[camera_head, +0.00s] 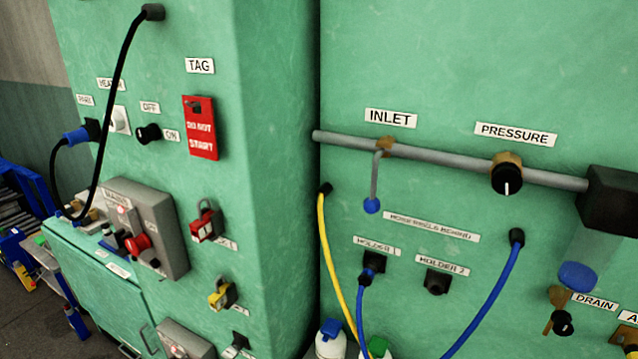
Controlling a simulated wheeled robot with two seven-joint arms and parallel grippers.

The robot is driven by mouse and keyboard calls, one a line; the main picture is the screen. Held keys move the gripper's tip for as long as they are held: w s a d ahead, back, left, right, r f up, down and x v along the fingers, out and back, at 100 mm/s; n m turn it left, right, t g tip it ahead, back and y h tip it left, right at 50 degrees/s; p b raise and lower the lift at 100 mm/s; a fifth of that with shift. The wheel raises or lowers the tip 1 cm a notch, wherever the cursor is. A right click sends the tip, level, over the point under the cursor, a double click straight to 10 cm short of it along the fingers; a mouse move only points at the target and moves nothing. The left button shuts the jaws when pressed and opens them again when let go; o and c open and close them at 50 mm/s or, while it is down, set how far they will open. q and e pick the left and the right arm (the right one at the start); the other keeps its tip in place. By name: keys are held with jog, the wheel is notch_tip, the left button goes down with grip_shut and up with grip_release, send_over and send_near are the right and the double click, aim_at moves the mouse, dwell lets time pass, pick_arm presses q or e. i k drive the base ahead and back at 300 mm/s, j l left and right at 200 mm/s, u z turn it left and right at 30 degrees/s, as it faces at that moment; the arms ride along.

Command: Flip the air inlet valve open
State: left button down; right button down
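The inlet valve (384,147) sits on a grey horizontal pipe (450,163), under a label reading INLET (390,119). It has a brass-coloured body. Its thin grey lever (375,178) hangs straight down from the pipe, across the pipe's line, and ends in a blue tip (372,205). Nothing touches the lever. Neither of my grippers shows in the head view.
A black pressure knob (506,178) sits on the same pipe to the right. A blue hose (490,290) and a yellow hose (330,260) hang below. The left cabinet's side (285,130) juts out. The panel around the lever is clear.

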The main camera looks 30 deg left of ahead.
aim_at(372, 205)
jog(key=u, duration=0.65)
jog(key=j, duration=2.1)
jog(key=i+z, duration=0.05)
